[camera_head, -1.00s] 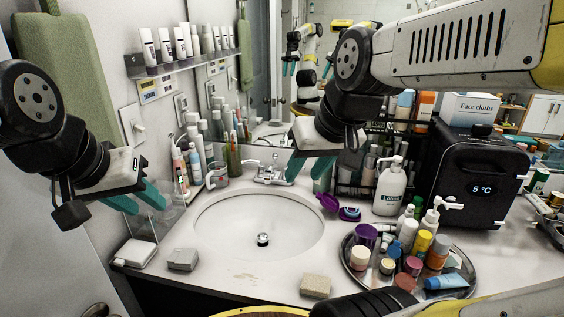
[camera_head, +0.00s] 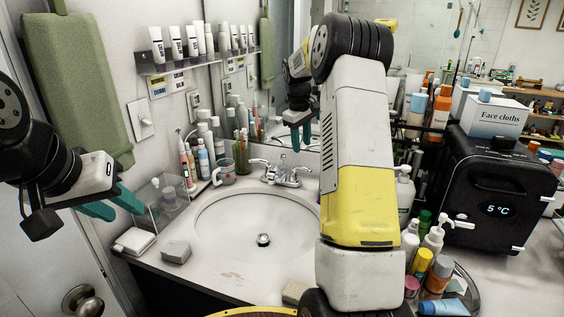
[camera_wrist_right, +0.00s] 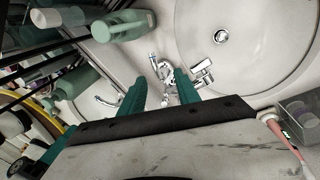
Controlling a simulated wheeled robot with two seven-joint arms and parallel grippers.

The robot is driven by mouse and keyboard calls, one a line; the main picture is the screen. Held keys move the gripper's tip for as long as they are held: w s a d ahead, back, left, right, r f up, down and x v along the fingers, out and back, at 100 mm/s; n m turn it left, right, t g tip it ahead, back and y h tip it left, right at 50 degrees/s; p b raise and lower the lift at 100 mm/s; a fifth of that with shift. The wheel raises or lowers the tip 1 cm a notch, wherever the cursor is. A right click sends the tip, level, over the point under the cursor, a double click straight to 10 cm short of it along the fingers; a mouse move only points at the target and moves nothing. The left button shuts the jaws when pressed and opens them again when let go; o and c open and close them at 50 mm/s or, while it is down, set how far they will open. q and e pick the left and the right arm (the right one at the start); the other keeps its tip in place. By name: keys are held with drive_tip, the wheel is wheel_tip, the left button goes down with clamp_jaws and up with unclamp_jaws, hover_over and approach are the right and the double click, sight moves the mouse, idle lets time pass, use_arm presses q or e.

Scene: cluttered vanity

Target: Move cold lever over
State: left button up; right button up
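The chrome faucet (camera_head: 282,173) stands behind the white sink (camera_head: 205,245), with a lever on each side of its spout. No hot or cold marks are readable. The faucet also shows in the right wrist view (camera_wrist_right: 168,74), just beyond the fingertips. My right gripper (camera_head: 300,138) points down above and behind the faucet; its teal fingers are apart and empty in the right wrist view (camera_wrist_right: 160,88). I cannot tell whether a finger touches a lever. My left gripper (camera_head: 112,204) is open and empty, left of the sink, far from the faucet.
Toothbrushes and tubes (camera_head: 193,160) and a cup (camera_head: 224,172) stand left of the faucet. Pump bottles (camera_head: 433,240) and a black cooler box (camera_head: 490,190) are on the right. My right arm hides part of the counter. The sink bowl is clear.

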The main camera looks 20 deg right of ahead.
sight(303, 168)
drive_tip(key=w+f, duration=0.1)
drive_tip(key=f, duration=0.2)
drive_tip(key=w+d+f, duration=0.1)
drive_tip(key=f, duration=0.3)
drive_tip(key=w+d+f, duration=0.1)
drive_tip(key=f, duration=0.3)
drive_tip(key=shift+d, duration=0.15)
clamp_jaws()
drive_tip(key=shift+r, duration=0.1)
idle(1.0)
